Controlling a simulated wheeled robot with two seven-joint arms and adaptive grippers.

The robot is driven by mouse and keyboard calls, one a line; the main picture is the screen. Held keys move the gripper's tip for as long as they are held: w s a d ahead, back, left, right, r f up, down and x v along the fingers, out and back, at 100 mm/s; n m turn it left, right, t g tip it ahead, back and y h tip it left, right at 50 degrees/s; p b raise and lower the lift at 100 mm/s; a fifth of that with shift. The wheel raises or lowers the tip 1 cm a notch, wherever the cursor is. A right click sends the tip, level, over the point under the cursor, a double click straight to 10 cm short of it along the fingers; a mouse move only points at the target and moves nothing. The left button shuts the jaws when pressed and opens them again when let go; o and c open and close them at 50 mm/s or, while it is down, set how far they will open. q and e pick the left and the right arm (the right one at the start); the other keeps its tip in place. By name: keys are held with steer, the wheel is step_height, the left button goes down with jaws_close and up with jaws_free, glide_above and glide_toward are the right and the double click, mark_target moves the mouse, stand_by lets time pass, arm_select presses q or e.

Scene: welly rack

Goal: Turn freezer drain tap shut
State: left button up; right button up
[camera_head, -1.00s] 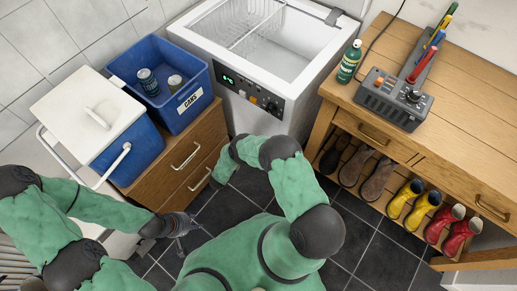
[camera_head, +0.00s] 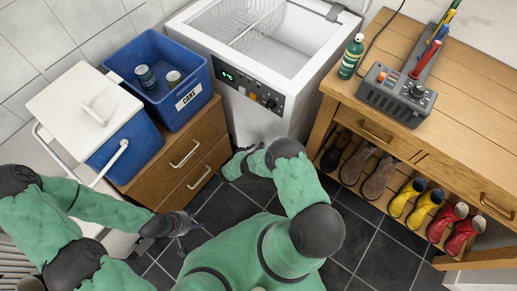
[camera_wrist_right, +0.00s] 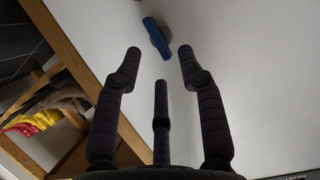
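The drain tap's blue handle (camera_wrist_right: 157,38) shows in the right wrist view on the white front of the freezer, slanting from upper left to lower right. The freezer (camera_head: 300,105) stands at the back in the head view; its tap is hidden there. My right gripper (camera_wrist_right: 159,55) has its three dark fingers spread, with nothing between them. The handle is just beyond the fingertips, apart from them. My left gripper (camera_head: 188,228) hangs empty over the floor, fingers apart.
A wooden drawer unit (camera_head: 190,150) holds a blue bin (camera_head: 183,107) with cans and a white-lidded cooler (camera_head: 125,150). A wooden bench (camera_head: 460,110) with boots on its lower shelf stands right of the freezer. Dark floor is free between them.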

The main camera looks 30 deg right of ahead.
steer(key=shift+b+x, duration=0.35)
steer(key=shift+x, duration=1.1)
jaws_close()
steer(key=shift+s+d+f+m+t, duration=0.1)
steer(key=shift+s+f+m+t, duration=0.25)
steer(key=shift+m+t, duration=1.45)
steer(key=shift+s+d+f+m+t, duration=0.15)
steer(key=shift+f+m+t, duration=0.5)
steer(key=shift+m, duration=2)
steer(key=shift+s+f+m+t, duration=0.25)
steer(key=shift+m+t, duration=1.2)
steer(key=shift+m, duration=0.8)
